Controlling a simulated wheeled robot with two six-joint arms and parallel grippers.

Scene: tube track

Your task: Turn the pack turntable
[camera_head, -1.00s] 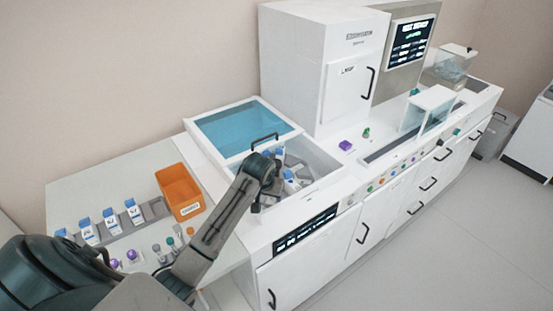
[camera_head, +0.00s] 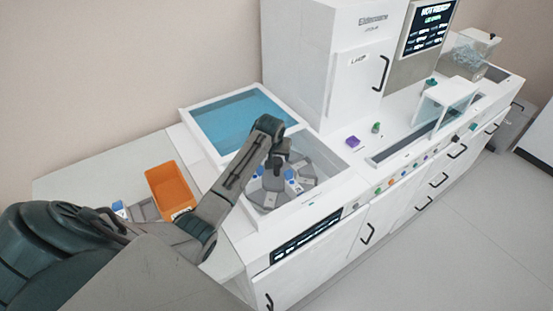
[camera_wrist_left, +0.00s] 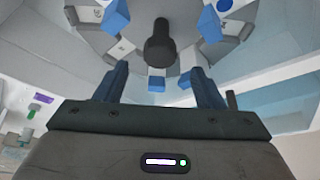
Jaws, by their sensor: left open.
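The pack turntable (camera_head: 272,183), a grey segmented disc, sits inside an open white well at the left end of the bench. A few white packs with blue caps (camera_head: 290,174) stand on it. My left gripper (camera_head: 280,160) hangs over the turntable, partly hidden by its own wrist. In the left wrist view my left gripper (camera_wrist_left: 160,80) is open, its two dark blue fingers apart. A dark round-topped post (camera_wrist_left: 160,44) shows beyond the fingers, in line with the gap between them. I cannot tell whether anything touches it. My right gripper is out of view.
A blue-glazed lid panel (camera_head: 238,119) lies behind the well. An orange bin (camera_head: 170,190) stands to the left. A tall white cabinet (camera_head: 320,65) rises behind. The bench front has a display (camera_head: 306,234) and a row of coloured buttons.

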